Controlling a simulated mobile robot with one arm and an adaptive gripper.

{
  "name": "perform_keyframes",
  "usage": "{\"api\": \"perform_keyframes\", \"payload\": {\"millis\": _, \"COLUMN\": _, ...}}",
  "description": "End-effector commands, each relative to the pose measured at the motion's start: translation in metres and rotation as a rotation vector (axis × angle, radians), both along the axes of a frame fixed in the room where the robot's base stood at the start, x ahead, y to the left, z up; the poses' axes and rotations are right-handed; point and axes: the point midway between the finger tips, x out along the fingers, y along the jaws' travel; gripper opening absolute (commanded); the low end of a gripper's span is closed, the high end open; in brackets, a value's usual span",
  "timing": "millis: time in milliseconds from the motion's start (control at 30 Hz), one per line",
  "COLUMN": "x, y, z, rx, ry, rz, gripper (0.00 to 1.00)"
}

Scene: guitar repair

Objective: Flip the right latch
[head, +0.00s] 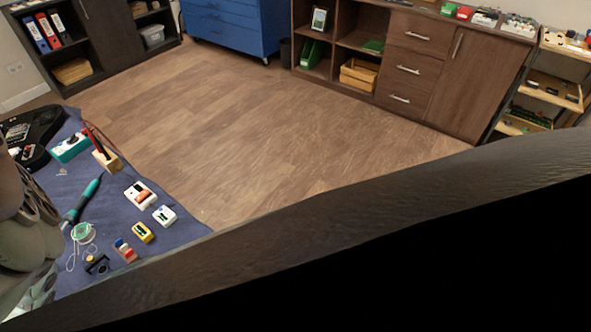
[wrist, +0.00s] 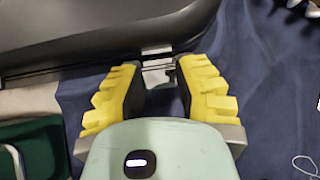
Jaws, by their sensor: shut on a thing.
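A dark case (wrist: 80,38) fills the upper left of the wrist view. A small silver latch (wrist: 157,52) sits on its near edge. My gripper (wrist: 160,70), with yellow-backed black fingers, reaches to this edge. The lower part of the latch is partly hidden between the fingers. I cannot tell how far the latch is turned. In the head view, neither the latch nor my fingertips can be made out.
A blue cloth (head: 190,229) covers the bench. A dark green object (wrist: 38,145) lies left of my gripper. The floor beyond is clear.

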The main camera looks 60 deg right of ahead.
Motion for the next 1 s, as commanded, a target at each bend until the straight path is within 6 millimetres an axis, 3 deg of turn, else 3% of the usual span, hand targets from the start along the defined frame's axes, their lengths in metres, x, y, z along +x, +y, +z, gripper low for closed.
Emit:
{"api": "perform_keyframes", "payload": {"millis": 467, "x": 0.0004, "y": 0.0017, "z": -0.0006, "rx": -0.019, "ry": -0.001, "rz": 0.000, "gripper": 0.00}}
{"api": "perform_keyframes", "payload": {"millis": 500, "x": 0.0004, "y": 0.0017, "z": -0.0005, "rx": -0.019, "ry": -0.001, "rz": 0.000, "gripper": 0.35}}
{"api": "perform_keyframes", "payload": {"millis": 800, "x": 0.0004, "y": 0.0016, "z": -0.0001, "rx": -0.018, "ry": -0.001, "rz": 0.000, "gripper": 0.64}}
{"api": "perform_keyframes", "payload": {"millis": 1000, "x": 0.0004, "y": 0.0015, "z": 0.0000, "rx": -0.018, "ry": 0.000, "rz": 0.001, "gripper": 0.64}}
